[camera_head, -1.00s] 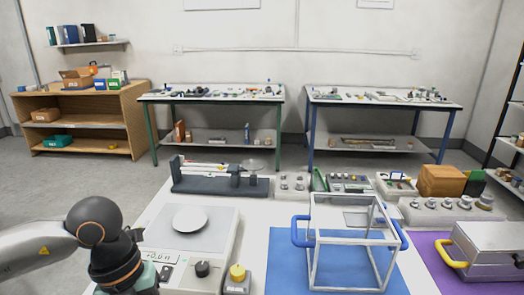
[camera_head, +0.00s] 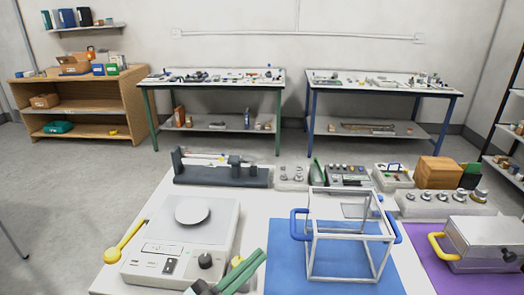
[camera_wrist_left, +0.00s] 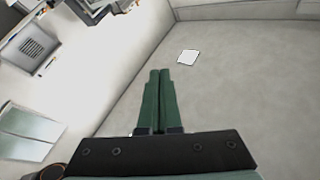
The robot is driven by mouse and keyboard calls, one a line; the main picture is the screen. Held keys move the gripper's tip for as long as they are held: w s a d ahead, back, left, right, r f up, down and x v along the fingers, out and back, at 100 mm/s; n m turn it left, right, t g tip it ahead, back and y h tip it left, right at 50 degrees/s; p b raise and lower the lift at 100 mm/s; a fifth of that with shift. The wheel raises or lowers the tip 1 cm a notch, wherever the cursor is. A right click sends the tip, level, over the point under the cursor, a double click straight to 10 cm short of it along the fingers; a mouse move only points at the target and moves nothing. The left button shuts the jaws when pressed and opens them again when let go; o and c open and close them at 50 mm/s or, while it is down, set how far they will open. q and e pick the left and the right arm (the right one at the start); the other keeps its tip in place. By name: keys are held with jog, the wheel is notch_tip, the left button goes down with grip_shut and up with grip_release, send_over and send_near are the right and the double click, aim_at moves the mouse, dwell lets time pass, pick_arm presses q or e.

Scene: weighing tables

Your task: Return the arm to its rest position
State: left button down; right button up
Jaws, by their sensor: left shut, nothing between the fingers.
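My left gripper (camera_head: 259,255) shows at the bottom centre of the head view as green fingers. The fingers are shut and empty, in front of the right side of the weighing scale's front. In the left wrist view the same green fingers (camera_wrist_left: 160,73) lie side by side with nothing between them, pointing over grey floor. Most of my left arm is outside the head view. My right gripper is not in view.
A scale (camera_head: 151,246) with a round pan stands on the white table, a yellow-ended handle (camera_head: 125,243) on its left. A clear frame box (camera_head: 347,278) stands on a blue mat (camera_head: 285,258). A metal case (camera_head: 485,247) lies on a purple mat (camera_head: 425,260).

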pick_arm(q)
jog(key=a+f+n+t+y, duration=0.2)
jog(key=a+f+n+y, duration=0.5)
jog(key=f, duration=0.3)
jog(key=s+a+f+n+g+y+p, duration=0.1)
jog(key=s+a+f+n+g+y, duration=0.1)
jog(key=s+f, duration=0.5)
jog(key=s+a+f+n+g+y+p, duration=0.1)
jog(key=s+a+f+n+g+y, duration=0.2)
jog(key=f, duration=1)
jog(key=s+a+g+y, duration=0.1)
jog(key=s+a+y, duration=0.2)
jog(key=s, duration=0.1)
jog(key=shift+f+n+g, duration=0.3)
jog(key=shift+f+g, duration=0.1)
